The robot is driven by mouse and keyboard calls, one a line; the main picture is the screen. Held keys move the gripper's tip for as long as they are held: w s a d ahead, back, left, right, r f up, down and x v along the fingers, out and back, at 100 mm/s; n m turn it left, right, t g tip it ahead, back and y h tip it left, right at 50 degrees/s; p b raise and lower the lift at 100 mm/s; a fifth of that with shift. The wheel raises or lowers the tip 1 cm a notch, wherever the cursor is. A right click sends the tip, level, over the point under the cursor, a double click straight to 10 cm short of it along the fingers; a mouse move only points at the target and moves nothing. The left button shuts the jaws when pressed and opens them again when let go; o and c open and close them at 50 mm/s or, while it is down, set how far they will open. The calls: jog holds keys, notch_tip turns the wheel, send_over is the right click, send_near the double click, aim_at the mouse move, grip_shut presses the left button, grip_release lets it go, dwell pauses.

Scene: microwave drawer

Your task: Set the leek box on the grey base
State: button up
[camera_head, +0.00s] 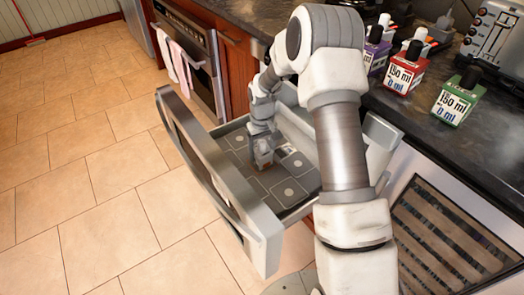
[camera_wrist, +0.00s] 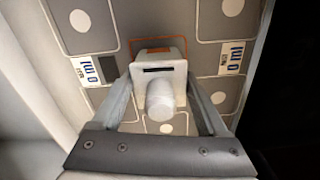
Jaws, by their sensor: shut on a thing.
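The drawer is pulled open, and its grey base (camera_head: 290,190) is a floor of rounded panels with pale round dots. The base also fills the wrist view (camera_wrist: 205,60). My gripper (camera_head: 263,150) reaches down inside the drawer and is shut on a small box (camera_head: 263,161), which I take to be the leek box; no leek picture is legible. In the wrist view the box (camera_wrist: 158,70) is pale with a dark slot and a white cylindrical top, between the fingers (camera_wrist: 160,80). An orange outline borders its far side. I cannot tell whether its underside touches the base.
The drawer's front wall (camera_head: 215,175) stands at left. The dark counter (camera_head: 440,130) at right holds purple, red (camera_head: 405,70) and green (camera_head: 457,98) bottles and a toaster (camera_head: 492,40). Pink towels (camera_head: 178,62) hang from the oven. Labels (camera_wrist: 237,57) lie on the base.

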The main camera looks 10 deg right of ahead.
jog(key=o, duration=1.4)
notch_tip(320, 180, up, 12)
jog(key=p, duration=0.3)
jog(key=shift+p, duration=0.35)
jog(key=s+r+m+t, duration=0.1)
jog(key=s+r, duration=0.5)
jog(key=r, duration=0.3)
jog(key=s+r+t, duration=0.2)
jog(key=s+r, duration=0.4)
jog(key=r, duration=0.3)
jog(key=s+r+m+t, duration=0.1)
jog(key=s+r, duration=0.3)
jog(key=s, duration=1.4)
jog(key=shift+s+r+t, duration=0.15)
jog(key=shift+s+t, duration=0.05)
jog(key=shift+t, duration=0.6)
